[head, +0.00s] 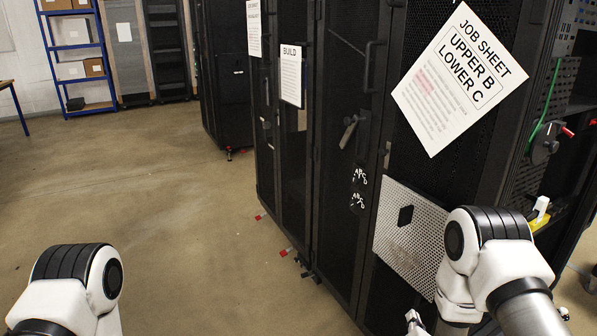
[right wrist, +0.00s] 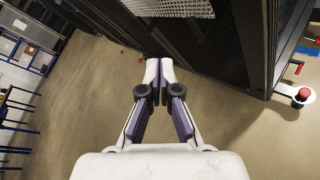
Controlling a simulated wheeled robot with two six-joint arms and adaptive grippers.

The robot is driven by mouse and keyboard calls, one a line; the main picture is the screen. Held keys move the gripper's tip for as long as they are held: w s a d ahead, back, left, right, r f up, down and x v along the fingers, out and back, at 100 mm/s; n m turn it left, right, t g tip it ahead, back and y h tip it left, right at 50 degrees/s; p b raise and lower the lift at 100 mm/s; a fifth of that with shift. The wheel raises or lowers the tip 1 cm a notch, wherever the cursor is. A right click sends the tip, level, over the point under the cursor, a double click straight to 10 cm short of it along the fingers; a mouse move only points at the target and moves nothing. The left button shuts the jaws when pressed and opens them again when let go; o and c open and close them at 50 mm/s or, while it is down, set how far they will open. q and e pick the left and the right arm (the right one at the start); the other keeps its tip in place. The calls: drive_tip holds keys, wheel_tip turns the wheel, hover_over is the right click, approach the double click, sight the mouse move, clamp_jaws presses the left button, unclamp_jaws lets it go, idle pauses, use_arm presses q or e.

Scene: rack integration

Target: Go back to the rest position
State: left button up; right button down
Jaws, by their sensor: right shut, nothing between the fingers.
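My right arm comes in at the lower right of the head view, and part of my right gripper (head: 416,322) shows at the bottom edge. In the right wrist view my right gripper (right wrist: 153,72) is shut, its two fingertips together and nothing between them. It is over bare floor, in front of the black rack (right wrist: 215,50). My left arm shows at the lower left of the head view, but its gripper is out of the picture.
Black racks (head: 340,130) stand close on the right. A tilted job sheet (head: 459,79) and a perforated panel (head: 412,238) are on their front. A blue shelf (head: 75,60) with boxes stands at the back left. The floor (head: 160,200) between is clear.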

use_arm(q)
wheel_tip(320, 180, up, 7)
drive_tip(key=p, duration=0.5)
drive_tip(key=shift+r, duration=0.2)
use_arm(e)
drive_tip(key=s+a+f+m+g+y, duration=0.1)
drive_tip(key=s+m+g, duration=0.3)
drive_tip(key=s+m, duration=0.5)
drive_tip(key=s+a+f+m+g+y, duration=0.1)
drive_tip(key=s+a+m+g, duration=0.3)
drive_tip(key=s+m, duration=0.4)
drive_tip(key=s+a+f+m+g+y, duration=0.1)
drive_tip(key=s+m+g, duration=0.5)
drive_tip(key=s, duration=0.9)
drive_tip(key=shift+s+a+f+m+y, duration=0.4)
drive_tip(key=shift+a+f+m, duration=0.25)
drive_tip(key=shift+f+m, duration=0.95)
use_arm(q)
drive_tip(key=shift+s, duration=0.1)
use_arm(e)
drive_tip(key=shift+r, duration=0.25)
